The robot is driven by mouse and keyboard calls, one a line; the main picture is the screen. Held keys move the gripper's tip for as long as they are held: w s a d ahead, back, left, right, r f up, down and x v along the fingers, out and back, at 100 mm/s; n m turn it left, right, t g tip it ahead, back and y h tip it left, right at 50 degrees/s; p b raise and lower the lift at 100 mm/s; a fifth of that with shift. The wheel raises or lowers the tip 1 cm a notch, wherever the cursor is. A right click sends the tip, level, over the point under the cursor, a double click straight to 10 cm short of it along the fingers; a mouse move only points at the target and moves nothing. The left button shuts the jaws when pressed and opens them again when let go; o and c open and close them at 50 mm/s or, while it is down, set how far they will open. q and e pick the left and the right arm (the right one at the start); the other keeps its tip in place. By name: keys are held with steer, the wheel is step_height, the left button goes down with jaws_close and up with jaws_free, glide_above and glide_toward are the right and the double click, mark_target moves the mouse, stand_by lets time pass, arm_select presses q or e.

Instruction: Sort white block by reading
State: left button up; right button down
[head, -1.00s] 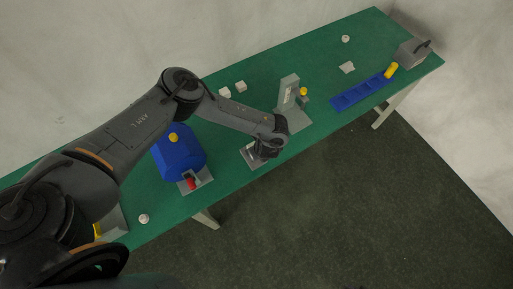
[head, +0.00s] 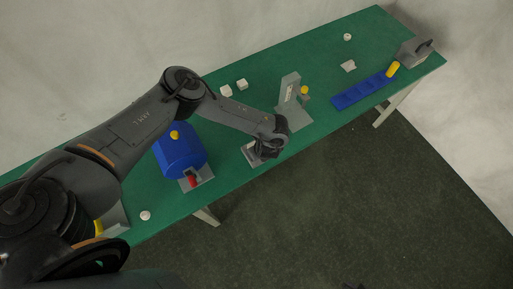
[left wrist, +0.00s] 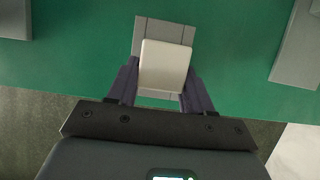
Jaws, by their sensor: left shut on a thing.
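A white block (left wrist: 163,66) sits between the two fingers of my left gripper (left wrist: 160,84) in the left wrist view. The gripper is shut on it. The block is over a grey plate (left wrist: 163,27), and I cannot tell whether it touches the plate. In the head view my left gripper (head: 262,152) is at the grey plate (head: 249,153) near the table's front edge, and the arm hides the block. Two other white blocks, one here (head: 226,91) and one here (head: 242,84), lie towards the back of the table. My right gripper is not in view.
A blue drum-like body (head: 180,155) with a yellow knob and a red part stands left of the plate. A blue compartment tray (head: 362,92) lies farther right, by a yellow cylinder (head: 393,69) and grey box (head: 413,52).

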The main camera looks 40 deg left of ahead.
arm_select(q)
steer(key=shift+f+b, duration=0.5)
steer(key=shift+f, duration=0.3)
steer(key=o, duration=1.1)
steer(key=shift+o, duration=0.2)
steer(key=shift+r, duration=0.1)
steer(key=shift+r+p, duration=0.65)
steer(key=shift+p, duration=0.15)
step_height(320, 180, up, 5)
steer(key=p, duration=0.5)
steer(key=shift+f, duration=0.2)
steer(key=shift+d, duration=0.1)
